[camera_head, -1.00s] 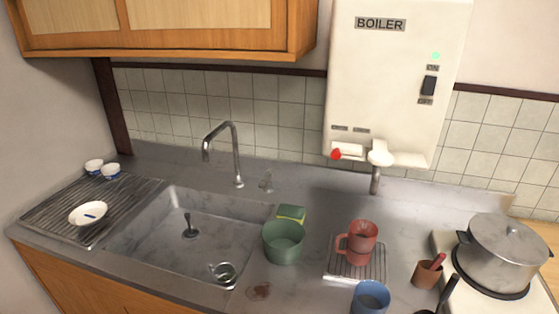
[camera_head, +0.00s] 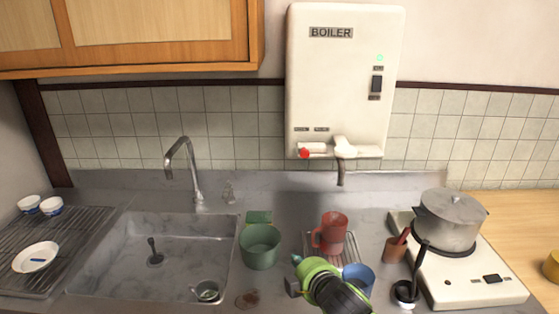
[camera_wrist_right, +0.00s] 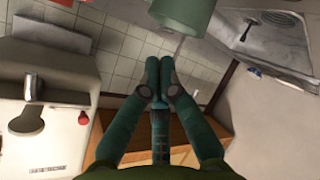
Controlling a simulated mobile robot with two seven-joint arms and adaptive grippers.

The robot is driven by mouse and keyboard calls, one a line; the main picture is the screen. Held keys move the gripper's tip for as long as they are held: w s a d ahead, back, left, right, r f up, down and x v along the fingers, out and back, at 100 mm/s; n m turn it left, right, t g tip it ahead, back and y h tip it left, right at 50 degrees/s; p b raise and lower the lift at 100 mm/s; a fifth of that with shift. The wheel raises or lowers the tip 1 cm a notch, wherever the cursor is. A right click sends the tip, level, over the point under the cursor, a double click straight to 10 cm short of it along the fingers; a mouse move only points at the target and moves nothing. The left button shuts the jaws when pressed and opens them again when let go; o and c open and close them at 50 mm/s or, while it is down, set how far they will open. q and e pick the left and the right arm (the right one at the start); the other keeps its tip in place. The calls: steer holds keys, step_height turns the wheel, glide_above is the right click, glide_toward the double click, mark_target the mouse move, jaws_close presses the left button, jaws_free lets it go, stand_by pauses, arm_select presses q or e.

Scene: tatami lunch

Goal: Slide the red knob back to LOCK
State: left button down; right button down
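The white boiler (camera_head: 346,85) hangs on the tiled wall. Its red knob (camera_head: 304,153) is at the left end of a white horizontal part, below two small labels too small to read. The knob also shows in the right wrist view (camera_wrist_right: 83,118), where the boiler is upside down at the left. My right gripper (camera_head: 296,260) is low over the counter, below the knob and well apart from it. My left gripper is out of view.
A green pot (camera_head: 260,247), red mug (camera_head: 333,232) on a rack and blue cup (camera_head: 358,278) stand close around my right gripper. A stove (camera_head: 480,285) with a pot (camera_head: 450,218) is right, the sink (camera_head: 130,250) left. Space before the boiler is clear.

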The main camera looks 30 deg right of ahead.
mark_target(313, 149)
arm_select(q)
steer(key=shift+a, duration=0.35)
arm_select(e)
steer(key=w+d+r+n+t, duration=0.1)
steer(key=w+r+n+t, duration=0.1)
steer(key=r, duration=0.7)
steer(key=w+d+r+n+t, duration=0.2)
steer(key=w+r+n+t, duration=0.1)
steer(key=r, duration=0.7)
steer(key=shift+w+n+t, duration=0.3)
steer(key=shift+w+t, duration=0.1)
steer(key=shift+w, duration=0.05)
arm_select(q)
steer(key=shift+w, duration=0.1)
arm_select(e)
steer(key=shift+r, duration=0.1)
steer(key=shift+w+a, duration=0.1)
